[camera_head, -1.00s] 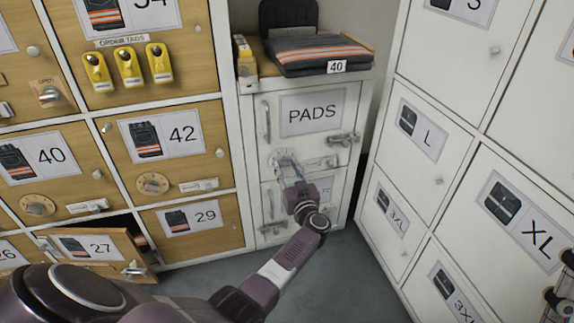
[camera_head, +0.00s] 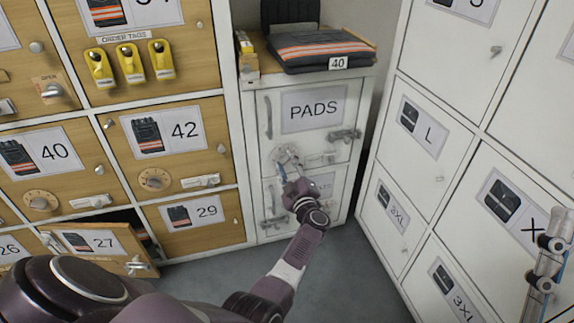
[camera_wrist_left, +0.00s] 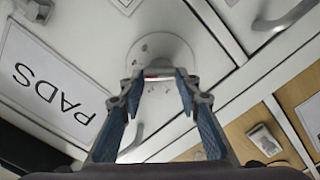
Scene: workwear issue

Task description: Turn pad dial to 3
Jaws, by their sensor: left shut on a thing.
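The pads dial (camera_head: 286,155) is a pale round disc low on the left of the white PADS door (camera_head: 349,105). In the left wrist view the dial (camera_wrist_left: 160,48) sits straight ahead, with a small red mark beneath its middle. My left gripper (camera_head: 287,174) reaches up to it from below. In the wrist view the left gripper (camera_wrist_left: 160,82) has its two blue-padded fingers close around the dial's small knob, shut on it. The knob is mostly hidden and its setting cannot be read. Part of my right gripper (camera_head: 545,268) shows at the right edge; its fingers are unclear.
A latch handle (camera_head: 345,135) sits right of the dial. Wooden lockers stand at left, where the 27 door (camera_head: 97,244) hangs open. White lockers (camera_head: 425,128) stand close at right. A folded garment (camera_head: 318,50) lies on top of the cabinet. Grey floor (camera_head: 350,280) is clear.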

